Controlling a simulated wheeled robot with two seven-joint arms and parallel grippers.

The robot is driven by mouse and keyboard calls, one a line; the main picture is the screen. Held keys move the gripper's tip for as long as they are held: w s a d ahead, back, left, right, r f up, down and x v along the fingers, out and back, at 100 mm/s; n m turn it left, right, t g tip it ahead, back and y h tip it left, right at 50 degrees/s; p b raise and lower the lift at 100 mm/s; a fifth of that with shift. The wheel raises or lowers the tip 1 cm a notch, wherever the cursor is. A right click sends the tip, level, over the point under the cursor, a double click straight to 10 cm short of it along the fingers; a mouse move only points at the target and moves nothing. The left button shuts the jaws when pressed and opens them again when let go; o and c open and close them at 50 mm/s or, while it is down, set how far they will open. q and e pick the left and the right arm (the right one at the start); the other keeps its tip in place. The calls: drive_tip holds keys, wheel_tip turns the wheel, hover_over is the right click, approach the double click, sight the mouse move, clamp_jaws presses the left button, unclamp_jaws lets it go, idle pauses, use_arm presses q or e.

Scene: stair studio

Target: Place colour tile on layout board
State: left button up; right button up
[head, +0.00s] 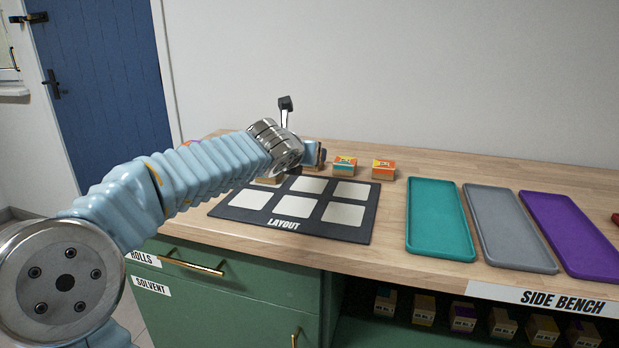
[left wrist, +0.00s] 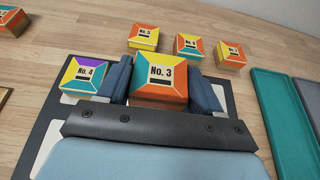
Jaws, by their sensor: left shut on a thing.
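My left gripper (head: 315,154) is over the far edge of the dark layout board (head: 350,237). In the left wrist view its fingers (left wrist: 161,88) are shut on the No. 3 tile (left wrist: 160,84), a block with orange, teal and yellow faces. The fingers stand on both sides of it. I cannot tell how high it is above the board. The No. 4 tile (left wrist: 84,76), with a purple face, sits at the board's far left, beside the left finger. My arm hides part of the board's left side in the head view. My right gripper is not in view.
Other tiles stand behind the board: one (left wrist: 144,36) just beyond the held tile, two more to its right (head: 345,166) (head: 383,168). A teal tray (head: 438,250), a grey tray (head: 510,230) and a purple tray (head: 568,235) lie to the right. Several board squares are bare.

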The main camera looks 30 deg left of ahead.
sight(309, 186)
use_arm(q)
drive_tip(key=shift+w+a+f, duration=0.25)
drive_tip(key=shift+w+f, duration=0.75)
drive_tip(key=shift+f, duration=0.25)
drive_tip(key=shift+w+a+f+b, duration=0.1)
drive_tip(key=shift+w+f+b, duration=0.05)
drive_tip(key=shift+f+b, duration=0.65)
drive_tip(key=shift+w+f+b, duration=0.15)
drive_tip(key=shift+f+b, duration=0.35)
drive_tip(key=shift+f, duration=0.55)
drive_tip(key=shift+f, duration=0.2)
drive_tip(key=o, duration=1.1)
drive_tip(key=shift+r, duration=0.1)
drive_tip(key=shift+r, duration=0.2)
drive_tip(key=p+v, duration=0.1)
drive_tip(key=v, duration=1.1)
drive_tip(key=shift+f, duration=0.15)
